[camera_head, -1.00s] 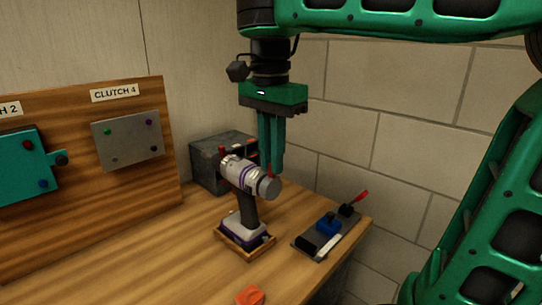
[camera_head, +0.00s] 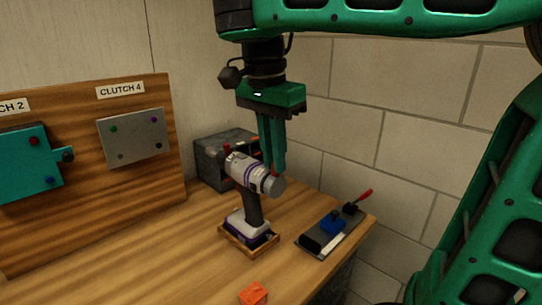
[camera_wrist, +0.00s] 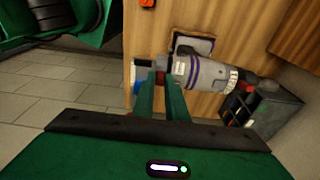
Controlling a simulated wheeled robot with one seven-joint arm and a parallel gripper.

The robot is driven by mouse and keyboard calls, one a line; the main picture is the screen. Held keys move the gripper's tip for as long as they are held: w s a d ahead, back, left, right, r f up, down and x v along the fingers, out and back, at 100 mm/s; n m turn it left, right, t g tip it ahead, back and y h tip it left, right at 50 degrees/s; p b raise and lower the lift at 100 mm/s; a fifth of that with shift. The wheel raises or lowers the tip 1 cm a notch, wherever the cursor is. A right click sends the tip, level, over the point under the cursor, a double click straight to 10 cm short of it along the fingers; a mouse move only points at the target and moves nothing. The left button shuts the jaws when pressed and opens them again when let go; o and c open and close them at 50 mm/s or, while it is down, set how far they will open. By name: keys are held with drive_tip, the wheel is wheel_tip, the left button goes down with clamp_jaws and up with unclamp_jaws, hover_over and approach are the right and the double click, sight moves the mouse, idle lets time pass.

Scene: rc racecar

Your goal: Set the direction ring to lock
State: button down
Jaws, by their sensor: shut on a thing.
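A white, purple and grey power drill (camera_head: 246,169) stands upright in a wooden holder on the bench. Its round grey end (camera_head: 273,187) faces right and towards me. A red tab (camera_head: 274,170) stands up from the drill's body near that end. My gripper (camera_head: 274,168) reaches down from above and is shut on this tab. In the wrist view the drill (camera_wrist: 205,73) lies to the right of my fingers (camera_wrist: 161,77), with red showing between the tips. The fingers hide much of the ring, and its markings cannot be read.
A wooden board with a "CLUTCH 4" plate (camera_head: 134,138) and a teal "CLUTCH 2" plate (camera_head: 28,165) stands at left. A dark box (camera_head: 218,160) sits behind the drill. A grey panel with a red lever (camera_head: 336,232) lies right, an orange block (camera_head: 254,293) in front.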

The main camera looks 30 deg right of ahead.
drive_tip(key=c, duration=1.8)
unclamp_jaws()
drive_tip(key=shift+f, duration=0.1)
drive_tip(key=shift+o, duration=0.2)
drive_tip(key=shift+w+d+g+y, duration=0.2)
drive_tip(key=shift+d+y, duration=0.25)
drive_tip(key=shift+y, duration=0.35)
drive_tip(key=shift+w+d+g+y, duration=0.2)
drive_tip(key=shift+d+y, duration=0.2)
drive_tip(key=shift+y, duration=0.4)
drive_tip(key=shift+w+d+y, duration=0.1)
drive_tip(key=shift+d+y, duration=0.2)
drive_tip(key=shift+y, duration=0.1)
drive_tip(key=shift+w+d+f+g+y, duration=0.1)
drive_tip(key=shift+d+f+g+y, duration=0.1)
drive_tip(key=shift+d+g+y, duration=0.45)
drive_tip(key=shift+y, duration=0.25)
